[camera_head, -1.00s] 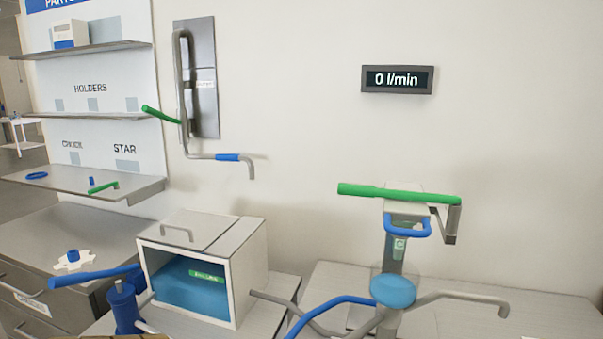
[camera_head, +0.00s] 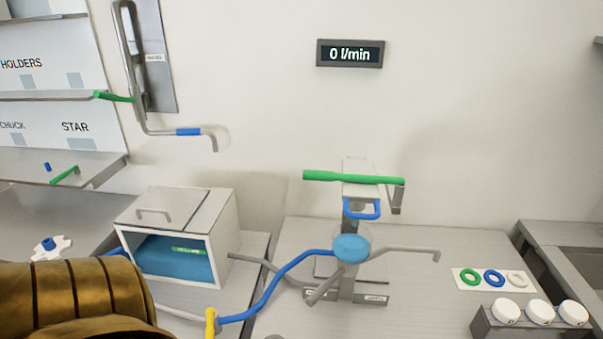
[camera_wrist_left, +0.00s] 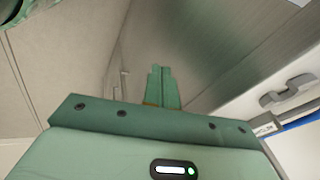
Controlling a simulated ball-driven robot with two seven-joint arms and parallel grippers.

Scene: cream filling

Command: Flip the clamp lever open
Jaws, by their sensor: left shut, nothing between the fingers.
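A stand on the right bench carries a long green lever (camera_head: 325,176) lying level across its top, with a blue loop handle (camera_head: 362,210) below it and a blue bowl (camera_head: 351,248) lower down. Which of these handles is the clamp lever, I cannot tell for certain. A second green lever (camera_head: 115,97) sticks out from the wall pipe. My left gripper (camera_wrist_left: 163,88) shows in the left wrist view, its fingers together and empty, above a plain grey surface. In the head view only my bronze arm shows at lower left; its fingers are out of frame. My right gripper is not in view.
A white box (camera_head: 226,235) with blue contents stands left of the stand. A blue pipe (camera_head: 262,300) with a yellow end piece (camera_head: 210,322) crosses in front. Coloured rings (camera_head: 493,278) and white-topped cups (camera_head: 540,311) sit at the right. A display (camera_head: 350,53) reads 0 l/min.

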